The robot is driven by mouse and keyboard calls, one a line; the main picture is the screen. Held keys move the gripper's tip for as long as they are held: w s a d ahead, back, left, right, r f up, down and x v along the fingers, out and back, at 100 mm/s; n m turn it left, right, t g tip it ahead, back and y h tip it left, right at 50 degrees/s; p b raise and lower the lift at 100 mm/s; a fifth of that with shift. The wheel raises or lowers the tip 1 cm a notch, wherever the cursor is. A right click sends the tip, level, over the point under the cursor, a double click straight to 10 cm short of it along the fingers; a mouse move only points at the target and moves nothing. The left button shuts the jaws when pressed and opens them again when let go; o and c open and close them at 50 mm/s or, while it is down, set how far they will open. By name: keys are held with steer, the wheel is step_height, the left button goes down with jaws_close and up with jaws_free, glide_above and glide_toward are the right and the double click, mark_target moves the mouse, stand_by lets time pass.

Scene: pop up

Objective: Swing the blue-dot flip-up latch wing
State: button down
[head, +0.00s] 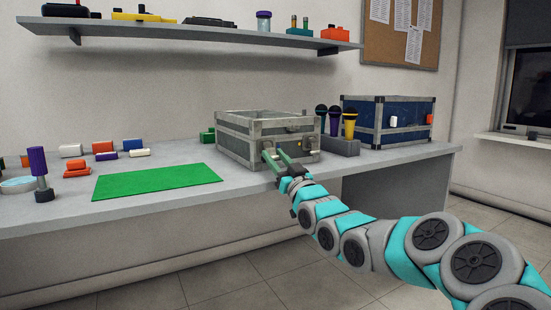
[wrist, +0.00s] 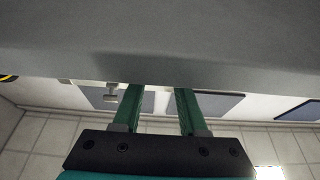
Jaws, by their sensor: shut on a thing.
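The grey case (head: 236,149) with metal edges stands on the bench, its top looking open. My gripper (head: 274,155) reaches its front face, with its green fingers at the left front latch. The gripper is shut on the latch wing, which is mostly hidden by the fingers; no blue dot can be made out. A second latch (head: 312,143) shows at the right of the front face. In the wrist view the two green fingers (wrist: 160,92) stand apart, and their tips meet a dark grey surface (wrist: 160,40); what lies between them is hidden.
A microphone stand (head: 340,147) with several microphones and a blue case (head: 388,120) are to the right. A green mat (head: 155,181) and small coloured blocks lie left. A shelf (head: 200,32) hangs above. The bench's front edge runs below my gripper.

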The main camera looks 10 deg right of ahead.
mark_target(271, 150)
steer(key=shift+r+p, duration=0.2)
steer(key=shift+p, duration=0.2)
steer(key=shift+s+r+g+p, duration=0.15)
steer(key=shift+r+g+p, duration=0.3)
steer(key=shift+p, duration=0.45)
steer(key=r+g+h+p, duration=0.1)
steer(key=g+p, duration=0.1)
steer(key=p, duration=0.2)
steer(key=shift+s+d+r+p, duration=0.1)
steer(key=shift+p, duration=0.3)
steer(key=g+p, duration=0.1)
steer(key=p, duration=0.3)
steer(key=r+g+h+p, duration=0.1)
steer(key=g+p, duration=0.1)
steer(key=p, duration=0.2)
steer(key=shift+g+p, duration=0.65)
steer(key=shift+p, duration=0.6)
steer(key=shift+f+g+h+p, duration=0.15)
steer(key=shift+g+h+p, duration=0.35)
steer(key=shift+g, duration=0.8)
steer(key=shift+f, duration=0.1)
steer(key=c, duration=0.6)
jaws_free()
steer(key=shift+r, duration=0.2)
